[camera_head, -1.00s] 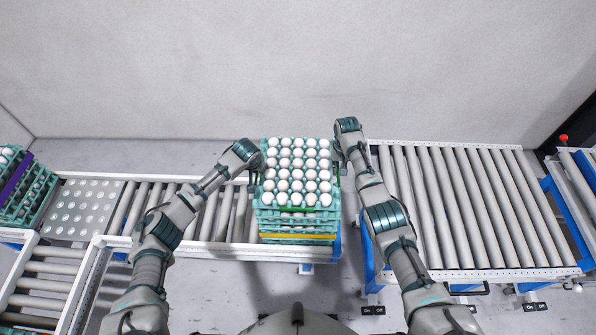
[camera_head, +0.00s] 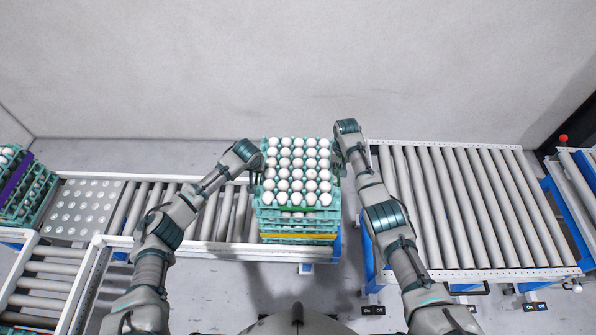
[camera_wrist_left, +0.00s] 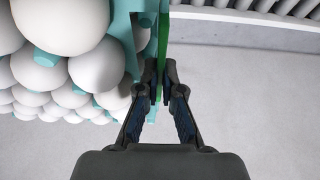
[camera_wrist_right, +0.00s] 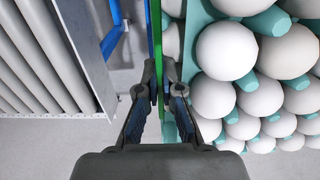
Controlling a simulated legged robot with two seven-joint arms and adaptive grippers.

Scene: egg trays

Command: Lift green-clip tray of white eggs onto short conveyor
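A teal tray of white eggs (camera_head: 297,172) tops a stack at the right end of the left roller conveyor (camera_head: 222,212). A green clip (camera_head: 290,209) shows at its front edge, above a yellow clip (camera_head: 297,236) on a lower tray. My left gripper (camera_wrist_left: 158,80) is shut on the green clip at the tray's left side (camera_wrist_left: 164,38). My right gripper (camera_wrist_right: 160,80) is shut on the green clip at the right side (camera_wrist_right: 157,35). In the head view the fingertips are mostly hidden beside the tray. The tray appears to rest on the stack.
A roller conveyor (camera_head: 455,205) stands to the right, empty, across a narrow gap. A teal stack with a purple clip (camera_head: 16,180) stands at the far left. Another conveyor edge and a red button (camera_head: 563,138) are at far right.

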